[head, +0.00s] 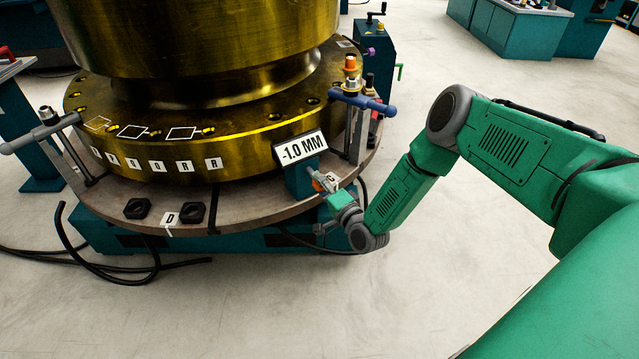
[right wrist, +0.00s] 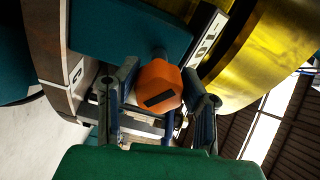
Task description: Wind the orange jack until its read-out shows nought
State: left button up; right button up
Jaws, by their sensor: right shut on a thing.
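The orange jack (head: 317,185) shows as a small orange spot at the front right of the round table, below its read-out. The read-out (head: 301,148) shows -1.0 MM. In the right wrist view the jack's orange hexagonal head (right wrist: 168,78), with a dark bar mark on its face, sits between my two fingers. My right gripper (head: 325,183) is shut on that head; it also shows in the right wrist view (right wrist: 160,82). The gripper partly hides the jack in the head view. My left gripper is not in view.
A big brass-coloured flanged part (head: 205,100) stands on the round table (head: 250,205). Two black nuts (head: 137,208) lie in front, beside a D label. Black cables (head: 75,235) lie on the floor. The floor at front is clear.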

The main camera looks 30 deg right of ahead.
jog(key=n, duration=0.3)
jog(key=shift+s+a+f+n, duration=0.15)
jog(key=shift+s+f+n, duration=0.05)
jog(key=shift+f+n, duration=0.2)
jog(key=n+p, duration=0.1)
jog(key=n, duration=0.2)
jog(key=shift+n, duration=0.3)
jog(key=n, duration=0.3)
jog(key=shift+f+n, duration=0.15)
jog(key=shift+n, duration=0.25)
jog(key=n+p, duration=0.1)
jog(key=n, duration=0.2)
jog(key=shift+n, duration=0.3)
jog(key=n, duration=0.5)
jog(key=shift+d+p, duration=0.3)
jog(key=n, duration=0.5)
jog(key=shift+d, duration=0.2)
jog(key=shift+n, duration=0.5)
